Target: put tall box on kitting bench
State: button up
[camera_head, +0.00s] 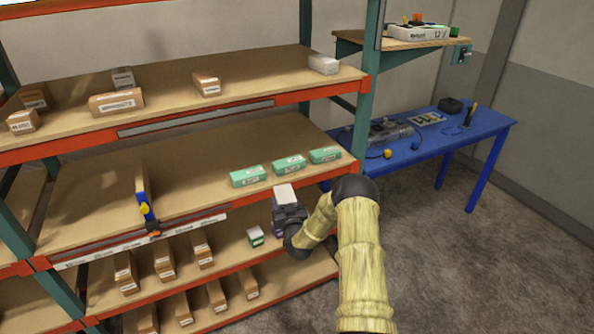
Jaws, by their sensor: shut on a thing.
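A box with a white top and purple sides (284,191), likely the tall box, is upright in front of the shelf rack. My gripper (289,213) is shut on it, and the gripper and wrist hide much of its front. A blue bench (470,137), likely the kitting bench, stands right of the rack against the wall. My gripper is well to the left of this bench. The bench carries a grey device, a small tray, a black item and some tools.
The shelf rack (180,120) has orange edges and green posts, with brown cartons on several levels. Green boxes (288,164) lie on the middle shelf behind my gripper. A wooden shelf (400,42) with a white bin overhangs the bench's back left. Open floor lies at right.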

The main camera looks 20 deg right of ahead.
jog(key=s+a+f+n+y+b, duration=0.2)
jog(key=s+a+f+y, duration=0.1)
jog(key=s+a+f, duration=0.8)
jog(key=s+a, duration=0.4)
jog(key=shift+a+f+b, duration=0.15)
jog(key=shift+f+b, duration=0.15)
jog(key=shift+b, duration=0.05)
